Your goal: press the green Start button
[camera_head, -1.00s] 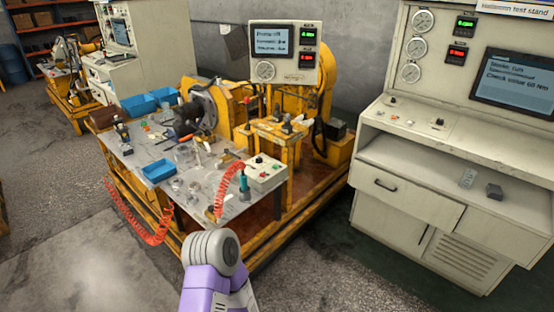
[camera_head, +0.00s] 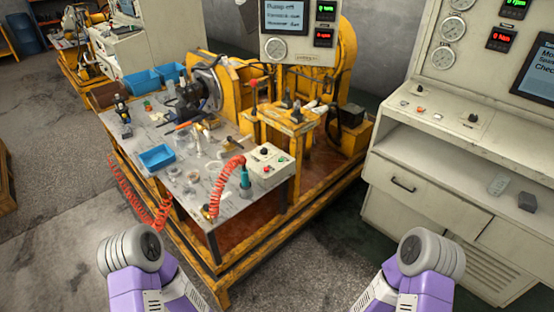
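A pale control box (camera_head: 268,166) sits at the right front corner of the metal worktable (camera_head: 190,205). It has a black knob and small coloured buttons on its top. The buttons are too small to read labels or to be sure which one is Start. A teal-handled tool (camera_head: 245,178) on a red coiled hose stands beside the box's left side. Purple and grey links of my two arms show at the bottom left and bottom right. Neither gripper shows in this view, and nothing of mine touches the box.
Blue bins (camera_head: 157,157) and loose parts lie on the table. A yellow machine frame (camera_head: 285,125) with a screen stands behind the box. A beige test stand (camera_head: 450,150) with small panel buttons is on the right. Floor is clear in front.

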